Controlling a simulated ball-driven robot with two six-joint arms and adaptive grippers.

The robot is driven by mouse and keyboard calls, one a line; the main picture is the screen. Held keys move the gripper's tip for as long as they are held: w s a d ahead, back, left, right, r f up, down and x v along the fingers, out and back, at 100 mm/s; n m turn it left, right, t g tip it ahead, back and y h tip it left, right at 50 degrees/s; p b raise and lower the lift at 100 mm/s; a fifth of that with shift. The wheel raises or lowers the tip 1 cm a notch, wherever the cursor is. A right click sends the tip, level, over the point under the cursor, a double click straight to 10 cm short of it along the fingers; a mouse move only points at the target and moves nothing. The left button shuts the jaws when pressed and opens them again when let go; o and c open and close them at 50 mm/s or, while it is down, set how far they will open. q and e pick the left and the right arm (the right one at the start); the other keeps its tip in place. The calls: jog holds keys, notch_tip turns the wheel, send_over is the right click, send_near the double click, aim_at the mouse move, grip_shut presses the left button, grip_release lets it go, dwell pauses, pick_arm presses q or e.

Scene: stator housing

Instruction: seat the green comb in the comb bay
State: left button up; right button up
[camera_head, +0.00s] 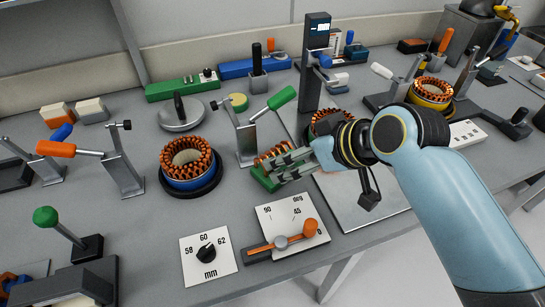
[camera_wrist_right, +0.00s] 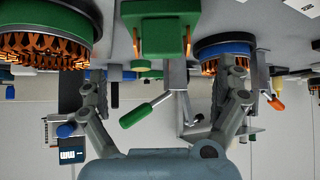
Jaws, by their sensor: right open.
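A green block with copper-coloured parts, which looks like the green comb (camera_head: 267,180), sits near the middle of the table, partly hidden by my right gripper (camera_head: 288,165). In the right wrist view the green comb (camera_wrist_right: 160,28) shows at the top centre, with orange bits at its sides. My right gripper there (camera_wrist_right: 165,78) has its fingers spread wide, with nothing gripped between them. In the head view the fingers overlap the block; I cannot tell whether they touch it. I cannot make out the comb bay. My left gripper is not in view.
A blue-based stator (camera_head: 188,182) stands left of my right gripper. A green-handled clamp (camera_head: 246,140) stands behind it, and another stator (camera_head: 328,120) is close to my right arm.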

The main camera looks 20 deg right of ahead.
aim_at(277, 154)
jog(key=shift+x, duration=1.15)
jog(key=shift+w+a+f, duration=0.15)
jog(key=shift+w+f, duration=0.05)
jog(key=shift+w, duration=0.05)
jog(key=x, duration=0.5)
jog(key=shift+a, duration=0.1)
jog(key=shift+s+r, duration=0.1)
jog(key=c, duration=1.1)
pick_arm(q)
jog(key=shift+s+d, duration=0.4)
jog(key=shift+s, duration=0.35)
pick_arm(e)
jog(key=c, duration=0.4)
